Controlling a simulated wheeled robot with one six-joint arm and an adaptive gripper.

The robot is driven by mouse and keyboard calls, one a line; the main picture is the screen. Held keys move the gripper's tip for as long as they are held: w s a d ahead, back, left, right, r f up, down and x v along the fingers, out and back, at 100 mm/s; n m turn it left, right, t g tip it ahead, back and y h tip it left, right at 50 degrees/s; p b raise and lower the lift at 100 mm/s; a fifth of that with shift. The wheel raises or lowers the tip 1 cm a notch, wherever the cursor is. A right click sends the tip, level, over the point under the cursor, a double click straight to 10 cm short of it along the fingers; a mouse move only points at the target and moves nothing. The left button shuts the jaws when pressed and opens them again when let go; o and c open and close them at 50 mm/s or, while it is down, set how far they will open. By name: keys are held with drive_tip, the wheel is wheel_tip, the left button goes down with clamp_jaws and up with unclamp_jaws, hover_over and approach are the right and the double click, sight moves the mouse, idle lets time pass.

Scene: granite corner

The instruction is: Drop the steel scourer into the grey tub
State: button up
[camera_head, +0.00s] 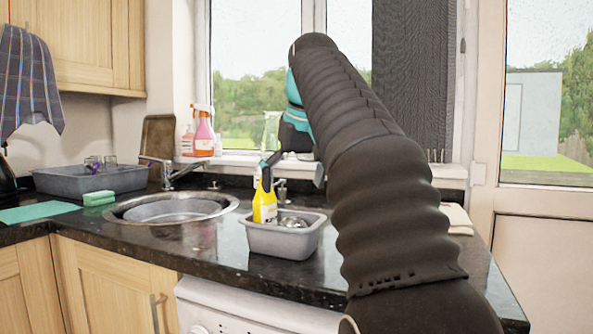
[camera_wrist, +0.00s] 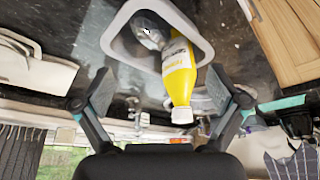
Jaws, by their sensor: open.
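The grey tub (camera_head: 280,243) stands on the dark granite worktop near its front edge, right of the sink. The steel scourer (camera_head: 292,222) lies inside it, a silvery tangle beside a yellow bottle (camera_head: 264,208). In the wrist view the tub (camera_wrist: 119,24) is at the top, with the scourer (camera_wrist: 148,34) in it and the bottle (camera_wrist: 179,75) pointing its white cap toward my gripper. My gripper (camera_wrist: 158,84) is open, with nothing held between its fingers. In the head view my gripper (camera_head: 272,166) is above the tub, close to the bottle's top, partly hidden by my arm.
A round steel sink (camera_head: 172,209) with a tap is left of the tub. A green sponge (camera_head: 99,198), a green cloth (camera_head: 38,213) and a grey basin (camera_head: 90,180) are farther left. A pink spray bottle (camera_head: 204,138) stands on the windowsill. A folded cloth (camera_head: 458,219) lies right of my arm.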

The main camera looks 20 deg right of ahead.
drive_tip(key=shift+v, duration=1.45)
